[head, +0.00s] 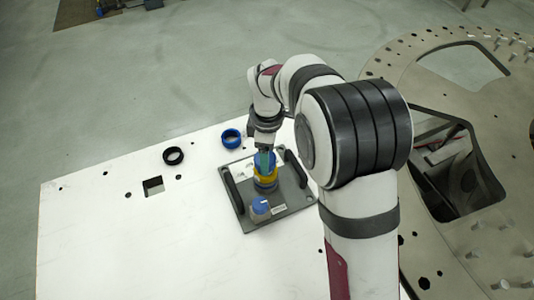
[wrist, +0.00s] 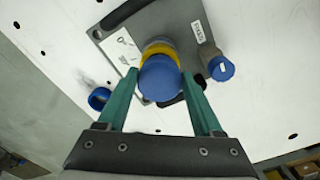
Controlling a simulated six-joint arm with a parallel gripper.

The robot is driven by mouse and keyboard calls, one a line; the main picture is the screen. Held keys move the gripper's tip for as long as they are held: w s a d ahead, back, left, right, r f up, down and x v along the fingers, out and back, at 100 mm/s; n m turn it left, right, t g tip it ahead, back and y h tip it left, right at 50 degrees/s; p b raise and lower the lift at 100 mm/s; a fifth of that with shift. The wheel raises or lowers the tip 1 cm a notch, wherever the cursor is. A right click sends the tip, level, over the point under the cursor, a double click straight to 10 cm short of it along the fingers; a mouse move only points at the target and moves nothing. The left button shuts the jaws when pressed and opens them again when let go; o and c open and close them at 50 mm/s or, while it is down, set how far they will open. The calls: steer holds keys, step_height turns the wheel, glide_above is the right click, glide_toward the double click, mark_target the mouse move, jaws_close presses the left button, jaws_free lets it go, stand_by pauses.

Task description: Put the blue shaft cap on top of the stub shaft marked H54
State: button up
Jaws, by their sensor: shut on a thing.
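My gripper (head: 264,154) has green fingers, and they close on the sides of a blue shaft cap (wrist: 160,77). The cap is directly over a stub with a yellow band (head: 265,179) on the dark grey plate (head: 238,214); I cannot tell whether it touches the stub. A second stub with a blue top (head: 260,204) stands near the plate's front edge, and it shows at the right in the wrist view (wrist: 221,69). White labels lie on the plate by the stubs, but their marks are too small to read surely.
The plate has dark handles (head: 233,188) on opposite sides and lies on a white table (head: 120,235). A square hole (head: 153,186) opens in the table. The front left is clear.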

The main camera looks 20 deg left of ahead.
steer(key=o, duration=1.4)
steer(key=shift+c, duration=0.2)
step_height(320, 180, up, 16)
steer(key=shift+f, duration=0.1)
steer(key=s+d+r+m, duration=0.2)
steer(key=s+d+m, duration=0.3)
steer(key=d+m, duration=0.45)
steer(key=s+d+f+m+y, duration=0.1)
steer(key=s+d+f+m, duration=0.3)
steer(key=s+d+m, duration=0.2)
steer(key=s+d+f+m, duration=0.3)
steer(key=s+d+m, duration=0.3)
steer(key=s+m, duration=0.4)
steer(key=shift+s+d+f+y, duration=0.25)
steer(key=shift+s+f+y, duration=0.15)
steer(key=shift+s, duration=0.7)
